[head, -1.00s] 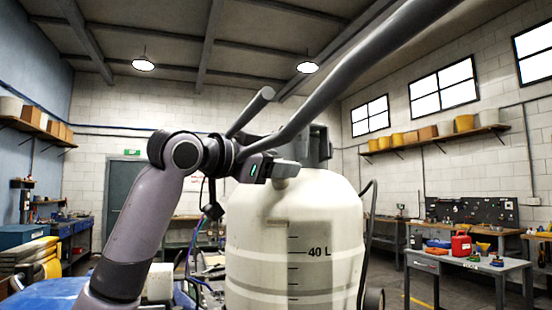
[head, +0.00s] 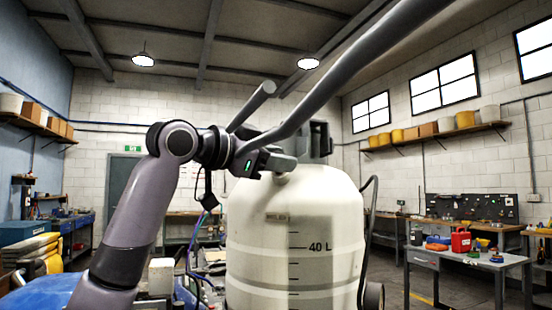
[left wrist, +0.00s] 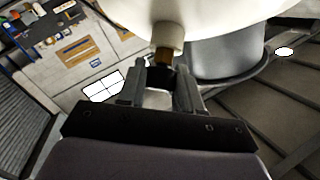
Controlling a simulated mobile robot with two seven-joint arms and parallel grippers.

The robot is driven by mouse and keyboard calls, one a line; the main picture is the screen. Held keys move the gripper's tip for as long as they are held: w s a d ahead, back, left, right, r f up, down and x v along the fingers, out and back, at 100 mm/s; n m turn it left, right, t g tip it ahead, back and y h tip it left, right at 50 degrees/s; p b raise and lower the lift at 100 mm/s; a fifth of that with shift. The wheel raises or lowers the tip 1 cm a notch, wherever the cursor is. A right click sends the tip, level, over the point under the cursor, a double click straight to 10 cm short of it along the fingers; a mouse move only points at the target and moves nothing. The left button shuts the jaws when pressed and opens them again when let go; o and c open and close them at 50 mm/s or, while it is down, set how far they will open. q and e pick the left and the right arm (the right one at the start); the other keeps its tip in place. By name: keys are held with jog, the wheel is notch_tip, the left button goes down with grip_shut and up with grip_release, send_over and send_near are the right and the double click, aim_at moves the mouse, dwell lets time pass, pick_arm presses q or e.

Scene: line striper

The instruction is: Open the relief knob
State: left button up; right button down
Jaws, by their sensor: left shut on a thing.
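A large cream tank (head: 290,220) with a "40 L" mark stands at the centre of the head view. My left gripper (head: 282,163) reaches in from the left at the tank's upper shoulder. In the left wrist view, the relief knob (left wrist: 163,55) is a small brownish piece below a cream collar on the tank (left wrist: 190,14). The fingertips of my left gripper (left wrist: 160,74) are shut on its end. In the head view the knob is hidden by the fingers. My right gripper is in neither view.
Grey handlebar tubes (head: 330,95) cross above my left arm and the tank. A dark grey cap (head: 315,140) sits on the tank's top behind the gripper. A black hose (head: 370,225) runs down the tank's right side. A workbench (head: 470,258) stands farther right.

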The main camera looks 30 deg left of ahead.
pick_arm(q)
jog(key=o, duration=1)
jog(key=shift+s+a+b, duration=0.15)
jog(key=shift+s+b, duration=0.15)
jog(key=shift+s, duration=0.25)
jog(key=b+v, duration=0.1)
jog(key=v, duration=0.5)
jog(key=shift+b, duration=0.3)
